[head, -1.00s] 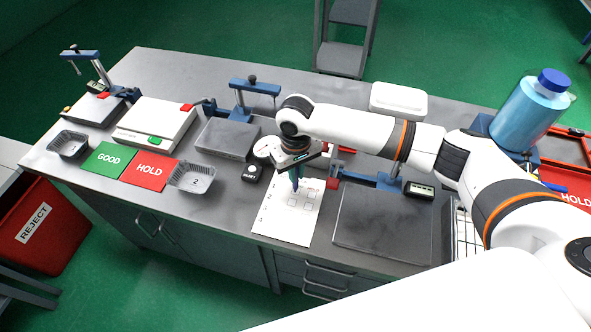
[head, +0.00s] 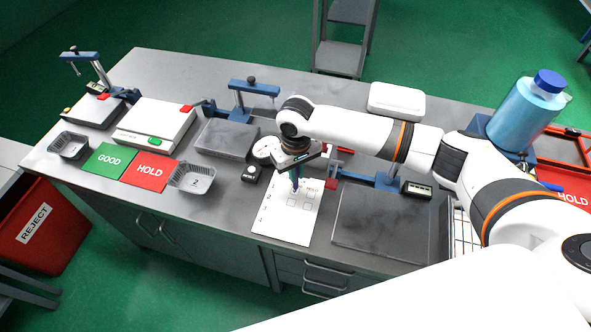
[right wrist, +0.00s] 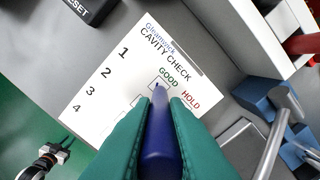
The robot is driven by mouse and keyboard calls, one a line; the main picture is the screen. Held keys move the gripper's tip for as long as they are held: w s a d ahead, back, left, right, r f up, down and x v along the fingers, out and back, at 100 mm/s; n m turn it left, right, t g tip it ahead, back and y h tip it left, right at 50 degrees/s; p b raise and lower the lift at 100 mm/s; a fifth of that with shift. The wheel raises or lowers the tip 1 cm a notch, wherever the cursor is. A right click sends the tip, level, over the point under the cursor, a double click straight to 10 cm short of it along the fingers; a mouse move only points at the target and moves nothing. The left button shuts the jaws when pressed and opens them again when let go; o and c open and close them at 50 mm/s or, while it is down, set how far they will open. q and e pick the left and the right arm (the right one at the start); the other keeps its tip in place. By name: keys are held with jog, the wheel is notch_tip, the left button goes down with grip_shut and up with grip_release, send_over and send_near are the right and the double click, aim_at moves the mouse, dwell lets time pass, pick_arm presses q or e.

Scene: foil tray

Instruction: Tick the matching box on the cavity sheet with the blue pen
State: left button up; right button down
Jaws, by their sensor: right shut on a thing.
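The white cavity sheet (head: 277,222) lies on the grey bench, and its print shows in the right wrist view (right wrist: 105,72): rows 1 to 4, columns GOOD and HOLD. My right gripper (right wrist: 160,103) has teal fingers shut on the blue pen (right wrist: 158,135). In the head view the gripper (head: 296,174) is above the sheet's upper part, with the pen pointing down. The pen tip is at the GOOD box in row 1; I cannot tell whether it touches paper. The fingers hide some lower boxes. A tray marked 2 (head: 192,179) stands left of the sheet. My left gripper is out of view.
A green GOOD card (head: 107,160) and a red HOLD card (head: 150,172) lie left of the marked tray. Another tray (head: 70,145) stands at the far left. A small black device (head: 251,174) is beside the sheet; a dark plate (head: 383,229) lies to its right.

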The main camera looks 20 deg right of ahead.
jog(key=shift+w+d+p, duration=0.1)
jog(key=shift+d+p, duration=0.2)
jog(key=shift+p, duration=0.5)
dwell(0.9)
jog(key=shift+r, duration=0.1)
notch_tip(320, 180, up, 6)
jog(key=p, duration=0.6)
jog(key=shift+p, duration=0.35)
